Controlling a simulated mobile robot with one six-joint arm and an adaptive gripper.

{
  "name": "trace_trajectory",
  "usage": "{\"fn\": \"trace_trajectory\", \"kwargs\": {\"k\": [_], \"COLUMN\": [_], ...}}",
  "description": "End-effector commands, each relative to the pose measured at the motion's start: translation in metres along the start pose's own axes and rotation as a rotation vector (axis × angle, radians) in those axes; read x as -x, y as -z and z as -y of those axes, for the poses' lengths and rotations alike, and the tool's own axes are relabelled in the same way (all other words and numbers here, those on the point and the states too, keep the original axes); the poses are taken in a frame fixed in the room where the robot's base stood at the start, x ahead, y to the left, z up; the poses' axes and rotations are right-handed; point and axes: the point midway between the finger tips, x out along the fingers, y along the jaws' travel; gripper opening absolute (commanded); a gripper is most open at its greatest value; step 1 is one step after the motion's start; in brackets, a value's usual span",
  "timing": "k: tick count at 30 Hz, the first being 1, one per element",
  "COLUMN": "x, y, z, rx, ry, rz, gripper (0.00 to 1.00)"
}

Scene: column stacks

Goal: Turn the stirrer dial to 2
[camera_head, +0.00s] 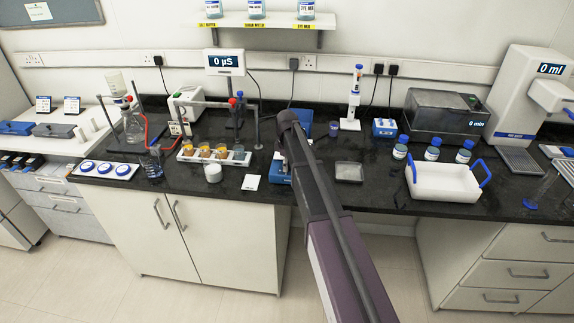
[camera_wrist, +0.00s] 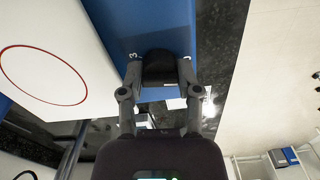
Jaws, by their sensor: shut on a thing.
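The stirrer (camera_wrist: 140,20) fills the top of the wrist view, with a blue body and a white top plate marked by a red circle. Its black dial (camera_wrist: 159,66) sits on the blue face, between the fingertips of my gripper (camera_wrist: 160,72). Both fingers touch the dial's sides and are shut on it. Small white figures show on the blue face beside the dial; its pointer and exact setting cannot be told. In the head view the blue stirrer (camera_head: 279,168) stands at the bench front, partly hidden by my arm, which also hides the gripper there.
Left of the stirrer are a white card (camera_head: 251,182), a white jar (camera_head: 213,173) and a rack of beakers (camera_head: 190,157). To its right are a grey square dish (camera_head: 349,172), a white tray with blue handles (camera_head: 443,191) and several blue-capped bottles.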

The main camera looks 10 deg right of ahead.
Motion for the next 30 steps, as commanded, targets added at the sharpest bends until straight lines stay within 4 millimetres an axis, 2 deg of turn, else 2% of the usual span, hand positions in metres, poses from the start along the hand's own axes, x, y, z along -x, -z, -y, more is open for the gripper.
{"fn": "trace_trajectory", "kwargs": {"k": [30], "x": [0.0000], "y": [0.0024], "z": [0.0003], "rx": [-0.918], "ry": [0.003], "rz": [-0.004], "gripper": [0.00]}}
